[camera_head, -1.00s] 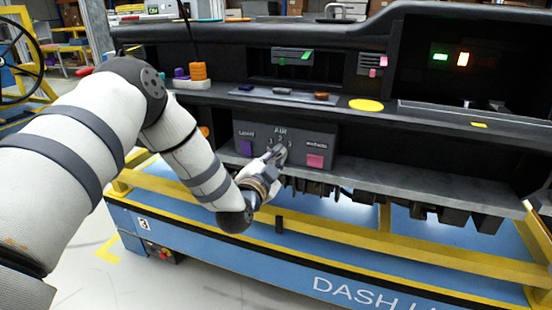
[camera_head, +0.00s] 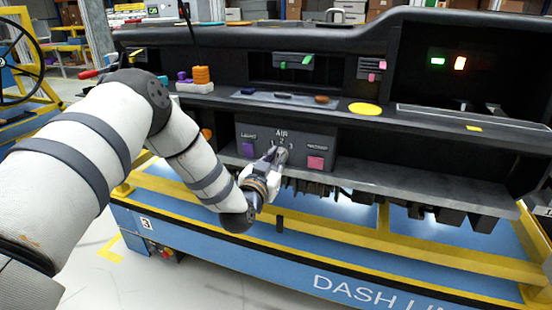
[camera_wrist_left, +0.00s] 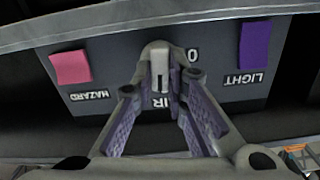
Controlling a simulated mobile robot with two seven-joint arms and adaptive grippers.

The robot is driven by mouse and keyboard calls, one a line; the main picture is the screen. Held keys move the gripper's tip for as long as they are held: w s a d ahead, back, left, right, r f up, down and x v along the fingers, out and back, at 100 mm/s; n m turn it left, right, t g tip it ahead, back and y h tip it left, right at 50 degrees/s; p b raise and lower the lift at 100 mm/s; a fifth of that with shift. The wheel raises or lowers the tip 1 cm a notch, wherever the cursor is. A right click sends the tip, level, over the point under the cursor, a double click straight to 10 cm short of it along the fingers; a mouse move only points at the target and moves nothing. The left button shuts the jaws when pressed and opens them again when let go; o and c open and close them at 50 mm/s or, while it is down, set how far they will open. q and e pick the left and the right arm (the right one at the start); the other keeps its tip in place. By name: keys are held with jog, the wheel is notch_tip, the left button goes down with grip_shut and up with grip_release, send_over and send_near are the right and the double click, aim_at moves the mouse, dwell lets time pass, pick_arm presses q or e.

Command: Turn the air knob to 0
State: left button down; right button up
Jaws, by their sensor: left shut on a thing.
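The air knob (camera_wrist_left: 159,60) is a grey knob with a pale pointer bar, in the middle of the dark control panel (camera_head: 302,135) under "AIR". In the left wrist view the panel appears upside down; the bar runs nearly upright and a "0" shows beside the knob on its right. My left gripper (camera_wrist_left: 162,84) is shut on the knob, one finger on each side. In the head view my left gripper (camera_head: 274,160) covers most of the knob and the "0". The numbers 1, 2 and 3 show around it. My right gripper is not in view.
A purple LIGHT button (camera_head: 248,149) and a pink HAZARD button (camera_head: 315,163) flank the knob. A dashboard shelf (camera_head: 420,125) with a yellow disc (camera_head: 365,108) juts out above. A blue stand with yellow rails (camera_head: 330,225) lies below.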

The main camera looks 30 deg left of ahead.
pick_arm(q)
jog(key=n, duration=0.5)
jog(key=shift+a+n, duration=0.15)
jog(key=shift+n, duration=0.15)
jog(key=n, duration=0.4)
jog(key=shift+f, duration=0.15)
jog(key=n, duration=0.5)
jog(key=shift+s+a+f+n, duration=0.1)
jog(key=shift+f+n, duration=0.05)
jog(key=shift+n, duration=0.25)
jog(key=shift+n+b, duration=0.4)
jog(key=shift+n, duration=1.4)
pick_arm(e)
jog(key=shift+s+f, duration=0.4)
pick_arm(q)
jog(key=c, duration=1.6)
grip_release()
jog(key=v, duration=1.2)
